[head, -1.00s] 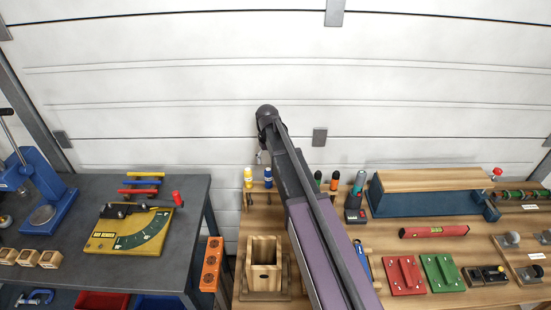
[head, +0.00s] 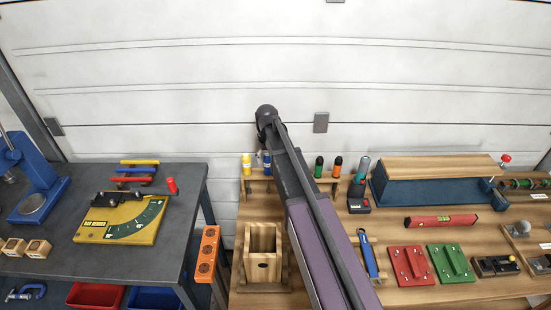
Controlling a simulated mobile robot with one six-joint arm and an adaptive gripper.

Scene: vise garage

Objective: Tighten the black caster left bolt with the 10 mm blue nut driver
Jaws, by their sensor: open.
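The blue nut driver (head: 267,163) stands upright in the small wooden rack (head: 257,177) at the back of the wooden bench, partly hidden by my arm. A yellow driver (head: 246,164) stands to its left. A green driver (head: 319,167) and an orange one (head: 337,167) stand right of my arm. A caster on a wooden board (head: 520,230) is at the right edge; its colour and bolts are too small to tell. My arm rises across the middle, its dark joint above the rack. My gripper is hidden behind the arm.
A wooden box (head: 263,250) stands left of my arm. A blue tool (head: 368,256), red block (head: 411,265), green block (head: 451,263) and red level (head: 441,223) lie to the right.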

